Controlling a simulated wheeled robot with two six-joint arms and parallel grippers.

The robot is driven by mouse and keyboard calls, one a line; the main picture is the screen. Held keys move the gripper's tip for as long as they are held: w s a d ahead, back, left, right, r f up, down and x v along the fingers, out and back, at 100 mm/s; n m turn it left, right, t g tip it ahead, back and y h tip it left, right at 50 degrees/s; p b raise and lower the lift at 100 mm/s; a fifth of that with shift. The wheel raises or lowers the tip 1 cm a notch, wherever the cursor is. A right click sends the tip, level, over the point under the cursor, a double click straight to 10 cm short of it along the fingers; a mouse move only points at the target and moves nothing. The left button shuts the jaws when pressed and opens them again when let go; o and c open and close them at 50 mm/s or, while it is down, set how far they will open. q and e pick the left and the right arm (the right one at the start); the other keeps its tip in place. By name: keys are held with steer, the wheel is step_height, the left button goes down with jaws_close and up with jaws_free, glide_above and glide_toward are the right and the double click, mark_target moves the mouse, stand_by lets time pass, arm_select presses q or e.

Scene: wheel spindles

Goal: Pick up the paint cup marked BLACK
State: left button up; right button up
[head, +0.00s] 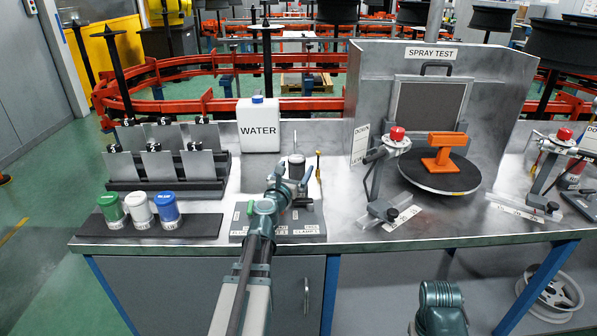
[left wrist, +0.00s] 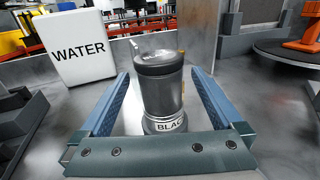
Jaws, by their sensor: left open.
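The paint cup marked BLACK (left wrist: 161,95) is a grey cylinder with a dark top, upright in the left wrist view. Its label reads "BLAC", with the rest hidden by my gripper's frame. My left gripper (left wrist: 160,76) is open, with one blue finger on each side of the cup and visible gaps between. In the head view the cup (head: 296,164) shows just beyond my left gripper (head: 290,188), which partly covers it. The cup's base is hidden there. My right gripper is not in view.
A white WATER jug (head: 258,128) stands behind the cup. Green, white and blue cups (head: 167,211) stand on a dark mat at left, before a rack of grey panels (head: 165,168). A turntable (head: 433,185) with an orange part (head: 441,152) stands at right.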

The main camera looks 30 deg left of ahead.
arm_select(q)
steer(key=w, duration=0.2)
steer(key=w+a, duration=0.1)
steer(key=w, duration=0.2)
steer(key=shift+r, duration=0.1)
jaws_close()
stand_by(0.3)
